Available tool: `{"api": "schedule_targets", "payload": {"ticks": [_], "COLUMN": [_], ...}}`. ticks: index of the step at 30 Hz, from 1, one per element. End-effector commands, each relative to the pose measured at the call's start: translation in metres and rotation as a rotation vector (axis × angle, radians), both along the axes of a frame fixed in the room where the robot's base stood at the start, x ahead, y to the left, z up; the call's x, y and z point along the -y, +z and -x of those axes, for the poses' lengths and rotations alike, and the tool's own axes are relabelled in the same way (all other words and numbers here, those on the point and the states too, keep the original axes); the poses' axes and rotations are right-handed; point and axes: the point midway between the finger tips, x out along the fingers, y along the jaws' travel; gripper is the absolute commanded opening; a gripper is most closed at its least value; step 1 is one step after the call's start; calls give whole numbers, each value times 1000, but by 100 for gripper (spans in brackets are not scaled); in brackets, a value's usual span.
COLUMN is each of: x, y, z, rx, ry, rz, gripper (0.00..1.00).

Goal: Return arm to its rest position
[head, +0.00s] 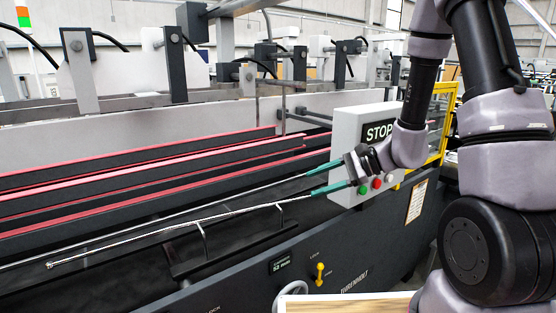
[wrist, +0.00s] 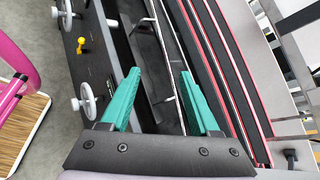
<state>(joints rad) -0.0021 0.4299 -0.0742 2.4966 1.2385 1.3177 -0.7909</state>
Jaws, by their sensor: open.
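My gripper (head: 322,178) has two teal fingers and is open, in front of the grey control box (head: 345,130) in the head view. In the wrist view my gripper (wrist: 155,95) shows its teal fingers spread wide with nothing between them. My arm comes in from the right of the head view and partly covers the STOP sign and the box. Beyond the fingers lie the machine's long metal rail (head: 160,228) and red belts (head: 150,158). I cannot tell how far the fingertips are from the rail.
The dark machine side carries a yellow lever (head: 319,274) and a white handwheel (head: 291,292). Red and green buttons (head: 376,182) sit on the box close to my gripper. A yellow frame (head: 446,110) stands behind my arm. The wrist view shows a pink tubular object (wrist: 15,60) at left.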

Motion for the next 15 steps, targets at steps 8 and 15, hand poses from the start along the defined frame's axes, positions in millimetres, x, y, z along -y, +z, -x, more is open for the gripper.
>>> {"api": "schedule_targets", "payload": {"ticks": [8, 15], "x": [12, 48], "y": [83, 131], "z": [52, 89], "rx": [189, 375], "ry": [258, 374], "rz": [217, 508], "gripper": [62, 62]}}
